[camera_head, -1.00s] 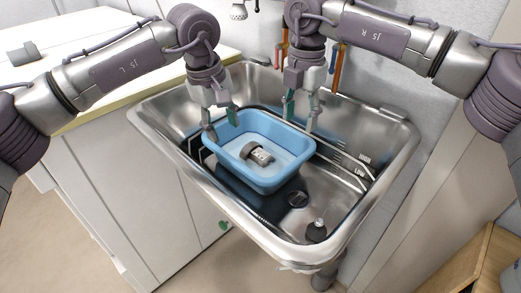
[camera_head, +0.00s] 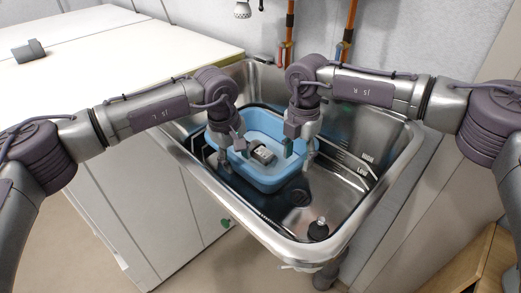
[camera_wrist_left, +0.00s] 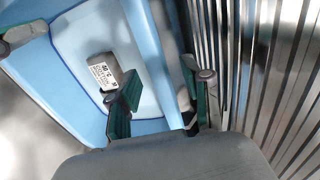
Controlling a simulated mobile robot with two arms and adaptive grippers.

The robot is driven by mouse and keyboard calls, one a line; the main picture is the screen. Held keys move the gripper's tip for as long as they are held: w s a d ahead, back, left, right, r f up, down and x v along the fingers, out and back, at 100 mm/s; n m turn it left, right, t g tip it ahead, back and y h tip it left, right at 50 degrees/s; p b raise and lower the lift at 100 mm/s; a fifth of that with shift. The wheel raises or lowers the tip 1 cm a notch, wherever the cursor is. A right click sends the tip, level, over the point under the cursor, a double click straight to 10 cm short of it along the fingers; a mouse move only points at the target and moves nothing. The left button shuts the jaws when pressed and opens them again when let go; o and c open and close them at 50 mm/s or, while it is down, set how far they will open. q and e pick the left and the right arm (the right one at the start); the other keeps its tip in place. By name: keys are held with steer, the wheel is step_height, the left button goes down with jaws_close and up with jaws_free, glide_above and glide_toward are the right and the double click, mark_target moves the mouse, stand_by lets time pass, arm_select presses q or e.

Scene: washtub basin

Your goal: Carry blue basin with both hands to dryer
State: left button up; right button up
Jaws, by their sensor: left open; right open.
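The blue basin (camera_head: 262,184) sits upright inside the steel sink, with a small grey item with a white label (camera_head: 263,154) in it. My left gripper (camera_head: 233,160) is open at the basin's left wall. In the left wrist view its green-padded fingers (camera_wrist_left: 163,105) stand on either side of the basin's rim (camera_wrist_left: 160,60), one inside and one outside. My right gripper (camera_head: 300,156) is open at the basin's right wall, one finger inside and one toward the outside. It partly shows at the upper left of the wrist view. I cannot tell which thing is the dryer.
The steel sink (camera_head: 262,222) has raised walls around the basin and a black stopper (camera_head: 318,230) at its front. A white-topped cabinet (camera_head: 110,62) stands to the left with a grey object (camera_head: 29,51) on it. A wooden piece (camera_head: 480,262) is at lower right.

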arm_select(q)
steer(key=shift+w+d+f, duration=0.1)
steer(key=shift+f, duration=0.8)
arm_select(e)
steer(key=shift+f, duration=0.9)
arm_select(q)
jaws_close()
arm_select(e)
jaws_close()
arm_select(q)
steer(key=shift+r, duration=0.1)
arm_select(e)
steer(key=shift+r, duration=0.1)
